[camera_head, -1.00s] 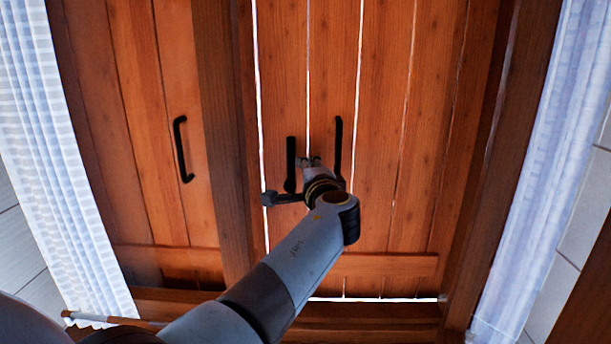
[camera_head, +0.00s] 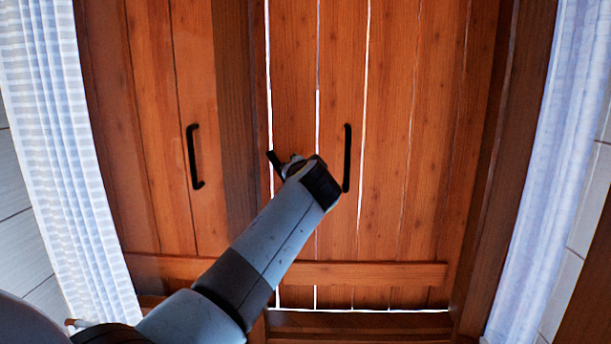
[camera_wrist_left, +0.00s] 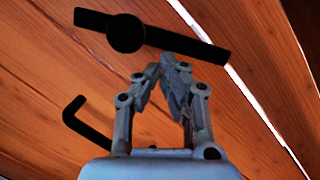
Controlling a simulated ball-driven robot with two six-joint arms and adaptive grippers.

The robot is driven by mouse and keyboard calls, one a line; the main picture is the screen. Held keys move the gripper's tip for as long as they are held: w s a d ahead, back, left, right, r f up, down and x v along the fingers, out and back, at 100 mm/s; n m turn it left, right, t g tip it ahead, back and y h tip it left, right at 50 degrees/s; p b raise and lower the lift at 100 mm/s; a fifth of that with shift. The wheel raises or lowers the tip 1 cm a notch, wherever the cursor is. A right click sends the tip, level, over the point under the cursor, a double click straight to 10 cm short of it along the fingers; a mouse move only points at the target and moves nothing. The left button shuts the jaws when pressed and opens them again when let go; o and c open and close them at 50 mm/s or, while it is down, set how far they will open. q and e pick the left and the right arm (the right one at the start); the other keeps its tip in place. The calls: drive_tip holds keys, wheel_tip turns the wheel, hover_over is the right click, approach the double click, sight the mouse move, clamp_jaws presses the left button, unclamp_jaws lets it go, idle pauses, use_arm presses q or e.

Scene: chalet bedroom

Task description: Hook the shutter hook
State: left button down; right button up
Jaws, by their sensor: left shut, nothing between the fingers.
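The shutter hook (camera_wrist_left: 185,45) is a flat black bar with a round pivot disc, on the wooden shutter. In the left wrist view it runs from upper left to right, and its right end crosses a bright slit. In the head view only part of the hook (camera_head: 274,162) shows, tilted, its top to the left; my wrist hides the rest. My left gripper (camera_wrist_left: 172,62) is shut and empty. Its fingertips are just below the bar, close to or touching it; I cannot tell which. The catch for the hook is not clearly visible. My right gripper is not in view.
A black handle (camera_head: 347,158) is right of my wrist; another handle (camera_head: 194,157) is on the left shutter panel. A dark wooden post (camera_head: 237,110) stands between the panels. White curtains hang at the left (camera_head: 75,150) and right (camera_head: 550,150).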

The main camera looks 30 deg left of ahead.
use_arm(q)
drive_tip(key=shift+s+a+n+h, duration=0.3)
drive_tip(key=shift+a+n, duration=0.25)
drive_tip(key=shift+n, duration=0.45)
drive_tip(key=shift+s+a+f+n+b, duration=0.2)
drive_tip(key=shift+a+n+b, duration=0.1)
drive_tip(key=shift+a+n, duration=0.1)
